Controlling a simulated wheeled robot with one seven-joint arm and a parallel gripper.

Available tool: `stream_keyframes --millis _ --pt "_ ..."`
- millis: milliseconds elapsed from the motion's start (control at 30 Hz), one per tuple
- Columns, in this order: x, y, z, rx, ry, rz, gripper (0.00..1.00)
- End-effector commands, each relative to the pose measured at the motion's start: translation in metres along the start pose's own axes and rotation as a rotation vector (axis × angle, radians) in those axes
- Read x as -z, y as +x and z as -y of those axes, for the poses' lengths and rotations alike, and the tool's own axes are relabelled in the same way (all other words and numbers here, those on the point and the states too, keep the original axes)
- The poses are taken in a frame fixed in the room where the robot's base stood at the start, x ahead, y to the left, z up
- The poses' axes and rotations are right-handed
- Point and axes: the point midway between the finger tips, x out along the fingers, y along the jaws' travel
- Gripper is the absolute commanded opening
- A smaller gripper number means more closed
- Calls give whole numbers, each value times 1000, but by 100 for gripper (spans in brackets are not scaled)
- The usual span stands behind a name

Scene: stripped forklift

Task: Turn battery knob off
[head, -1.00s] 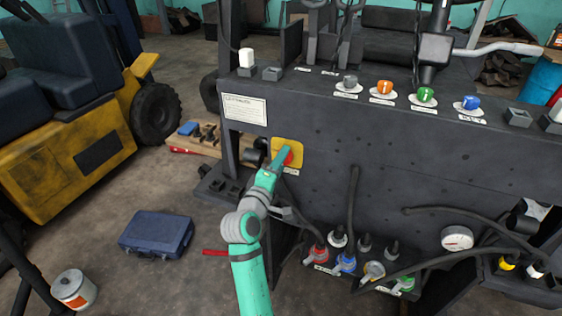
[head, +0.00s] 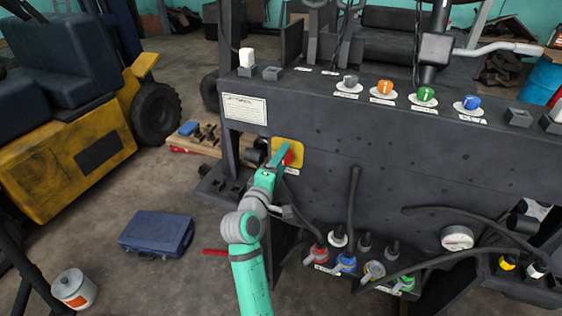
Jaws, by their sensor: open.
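The battery knob (head: 289,157) is red and sits on a yellow square plate (head: 291,145) at the left of the dark forklift panel. Only part of the knob shows, because my gripper (head: 281,154) is in front of it. My green and grey arm reaches up from below, and the gripper's end is at the knob. The jaws are open. I cannot tell whether they touch the knob or stand around it, and the knob's angle is hidden.
A row of grey, orange, green (head: 427,94) and blue knobs sits on the panel's top ledge. Cables and coloured connectors (head: 346,262) hang below, right of my arm. A blue case (head: 157,234) and a red-handled tool (head: 215,252) lie on the floor at left.

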Motion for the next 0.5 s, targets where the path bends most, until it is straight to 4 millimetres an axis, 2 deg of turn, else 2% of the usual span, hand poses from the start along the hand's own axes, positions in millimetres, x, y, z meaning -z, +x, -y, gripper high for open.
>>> stream_keyframes --millis 133,233,500 --pt "0 -4 0 0 1 0 59" --pt "0 -15 0 -1 0 -1 59" --pt "0 -65 1 1 1 -2 59"
